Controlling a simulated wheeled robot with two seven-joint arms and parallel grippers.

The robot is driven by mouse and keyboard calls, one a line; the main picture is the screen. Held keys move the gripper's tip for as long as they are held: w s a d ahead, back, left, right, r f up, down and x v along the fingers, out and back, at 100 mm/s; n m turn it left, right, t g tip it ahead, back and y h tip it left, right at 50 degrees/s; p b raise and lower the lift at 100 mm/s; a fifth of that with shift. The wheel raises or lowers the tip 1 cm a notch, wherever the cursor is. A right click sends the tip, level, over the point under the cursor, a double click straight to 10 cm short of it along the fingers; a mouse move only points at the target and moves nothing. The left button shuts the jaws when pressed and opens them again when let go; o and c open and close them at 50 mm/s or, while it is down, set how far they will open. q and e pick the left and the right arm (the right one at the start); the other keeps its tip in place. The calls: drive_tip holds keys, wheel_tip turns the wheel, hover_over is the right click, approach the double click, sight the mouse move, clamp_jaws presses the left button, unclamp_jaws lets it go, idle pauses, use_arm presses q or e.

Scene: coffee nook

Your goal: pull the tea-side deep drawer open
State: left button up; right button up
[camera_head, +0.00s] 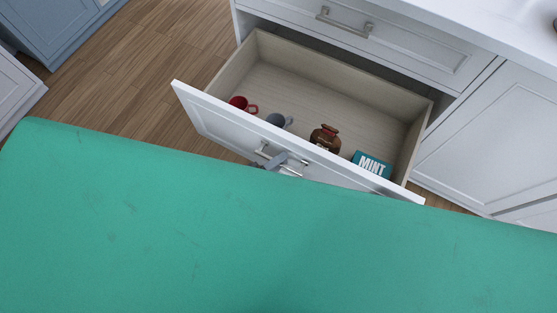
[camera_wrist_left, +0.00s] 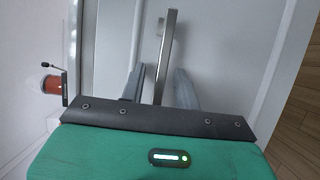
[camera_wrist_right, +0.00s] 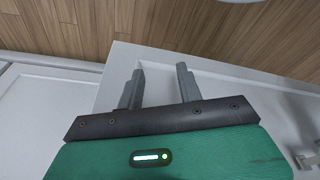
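The deep drawer (camera_head: 320,85) is pulled well out of the white cabinet in the head view. It holds a red mug (camera_head: 238,103), a grey-blue mug (camera_head: 276,120), a brown jar (camera_head: 325,137) and a teal box marked MINT (camera_head: 371,163). My left gripper (camera_head: 281,161) is at the bar handle (camera_head: 264,152) on the drawer front. In the left wrist view, the handle bar (camera_wrist_left: 167,50) runs between the fingers of the left gripper (camera_wrist_left: 160,72), with gaps visible on both sides. My right gripper (camera_wrist_right: 160,68) is open and empty; the head view does not show it.
A closed drawer with its own handle (camera_head: 345,22) is above the open one, under the white counter (camera_head: 500,20). A closed white door (camera_head: 490,135) is to the right. Wooden floor (camera_head: 140,60) is clear at left, beside blue cabinets (camera_head: 55,30). My green body hides the lower head view.

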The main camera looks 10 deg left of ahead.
drive_tip(key=shift+r, duration=0.1)
use_arm(q)
drive_tip(key=shift+s+a, duration=0.1)
drive_tip(key=shift+s, duration=0.05)
drive_tip(key=v, duration=1.3)
drive_tip(key=shift+s, duration=0.2)
use_arm(e)
drive_tip(key=shift+s+r, duration=0.1)
drive_tip(key=shift+r, duration=0.35)
use_arm(q)
drive_tip(key=shift+a, duration=0.1)
use_arm(e)
drive_tip(key=shift+w+r, duration=0.1)
drive_tip(key=shift+w, duration=0.2)
